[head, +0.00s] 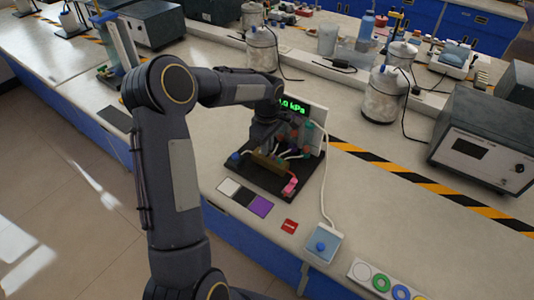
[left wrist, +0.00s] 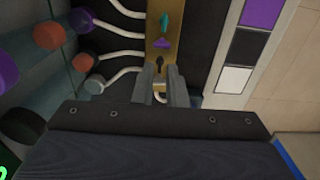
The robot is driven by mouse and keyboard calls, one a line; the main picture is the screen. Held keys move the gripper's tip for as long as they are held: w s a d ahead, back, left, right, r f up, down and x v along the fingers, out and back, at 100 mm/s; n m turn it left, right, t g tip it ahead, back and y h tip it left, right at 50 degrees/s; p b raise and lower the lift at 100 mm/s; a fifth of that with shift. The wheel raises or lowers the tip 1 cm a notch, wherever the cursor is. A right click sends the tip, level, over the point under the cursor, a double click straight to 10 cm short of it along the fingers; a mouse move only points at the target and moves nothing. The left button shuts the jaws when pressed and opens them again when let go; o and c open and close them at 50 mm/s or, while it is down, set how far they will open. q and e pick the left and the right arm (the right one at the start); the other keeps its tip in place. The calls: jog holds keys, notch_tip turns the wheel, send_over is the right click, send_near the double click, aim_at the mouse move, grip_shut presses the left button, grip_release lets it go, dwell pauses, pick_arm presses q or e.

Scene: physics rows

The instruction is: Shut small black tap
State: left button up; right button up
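The small black tap (left wrist: 159,63) sits on a brass bar (left wrist: 160,30) in the left wrist view. Its handle looks small and narrow and seems to lie along the bar. A green tap (left wrist: 165,20) and a purple tap (left wrist: 162,44) are on the same bar. My left gripper (left wrist: 160,74) is over the bar with its two fingers apart, their tips close to the black tap on either side of its near end. I cannot tell whether they touch it. In the head view my left gripper (head: 262,136) hides the tap above the brass bar (head: 268,163). My right gripper is not in view.
White tubes run from the bar to several coloured knobs, including a red one (left wrist: 48,36) and a black one (left wrist: 20,125). A lit kPa display (head: 292,105) stands behind the dark rig base (head: 240,180). A blue-buttoned box (head: 322,246) and colour cards (head: 246,197) lie in front.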

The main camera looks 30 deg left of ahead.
pick_arm(q)
jog(key=shift+f+b, duration=0.9)
jog(key=shift+f, duration=0.2)
jog(key=shift+r, duration=0.3)
dwell(0.4)
grip_shut()
jog(key=m+p, duration=0.1)
jog(key=m, duration=0.3)
jog(key=shift+r, duration=0.1)
jog(key=m, duration=0.3)
